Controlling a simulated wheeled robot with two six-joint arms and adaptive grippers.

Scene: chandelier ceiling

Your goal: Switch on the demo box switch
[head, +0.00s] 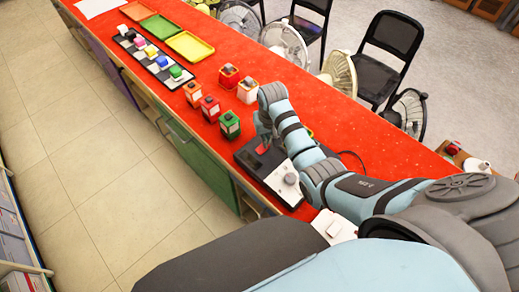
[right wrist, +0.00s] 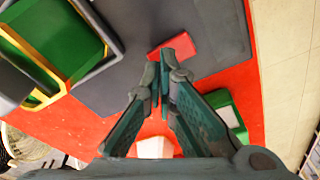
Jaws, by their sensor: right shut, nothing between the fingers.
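The demo box (head: 268,174) lies on the red table, a dark and light grey panel with a knob, partly hidden by my right arm in the head view. A red piece, apparently its switch (right wrist: 172,47), shows on the dark panel in the right wrist view. My right gripper (right wrist: 163,75) is shut and empty, its fingertips close to the red piece; I cannot tell whether they touch. In the head view the right gripper (head: 263,138) is over the box's far end, partly hidden by the arm. My left gripper is not in view.
Several small lantern-like blocks, such as a green one (head: 230,125), stand left of the box on the red table (head: 325,105). Colored trays (head: 190,46) and a black tray of blocks (head: 150,60) lie farther back. Fans and chairs (head: 385,60) stand beyond the table.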

